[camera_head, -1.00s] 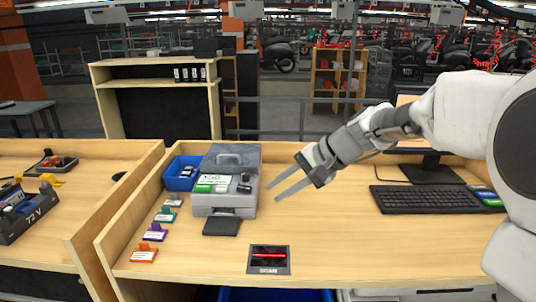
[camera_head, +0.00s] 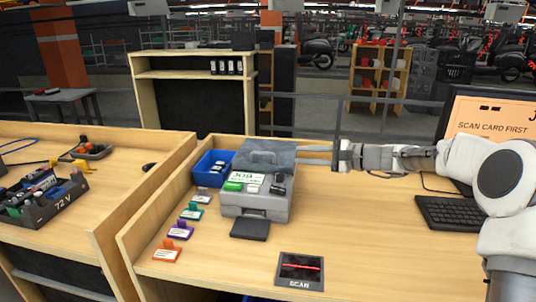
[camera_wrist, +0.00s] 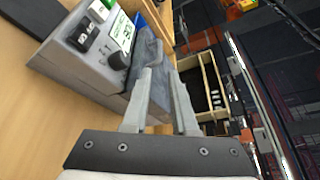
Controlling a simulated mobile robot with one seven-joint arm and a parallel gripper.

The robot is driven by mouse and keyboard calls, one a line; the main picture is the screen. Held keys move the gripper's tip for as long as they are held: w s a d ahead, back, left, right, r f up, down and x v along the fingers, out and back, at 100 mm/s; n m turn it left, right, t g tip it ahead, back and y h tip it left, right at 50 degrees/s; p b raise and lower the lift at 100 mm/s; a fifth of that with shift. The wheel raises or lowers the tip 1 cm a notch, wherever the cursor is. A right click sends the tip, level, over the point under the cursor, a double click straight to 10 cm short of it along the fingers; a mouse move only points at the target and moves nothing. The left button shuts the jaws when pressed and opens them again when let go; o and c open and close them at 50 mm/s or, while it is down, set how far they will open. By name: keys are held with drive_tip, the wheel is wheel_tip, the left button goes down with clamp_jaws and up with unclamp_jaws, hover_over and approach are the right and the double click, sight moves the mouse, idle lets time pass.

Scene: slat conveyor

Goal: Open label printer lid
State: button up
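The grey label printer (camera_head: 252,203) stands on the desk, with a label, a green button and a dark knob on its front panel. The wrist view shows the gripper (camera_wrist: 161,72) open, with an empty gap between the fingers. I cannot tell whether a finger touches the lid.
A blue bin (camera_head: 212,168) stands left of the printer. Several coloured cards in stands line the desk's left side. A scan pad (camera_head: 300,270) lies in front, and a keyboard (camera_head: 450,213) and monitor (camera_head: 492,125) are at right. The desk right of the printer is clear.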

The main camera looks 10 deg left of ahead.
sight(266, 153)
drive_tip(key=x, duration=1.2)
drive_tip(key=shift+a+f, duration=0.1)
drive_tip(key=shift+a, duration=0.05)
clamp_jaws()
idle(0.9)
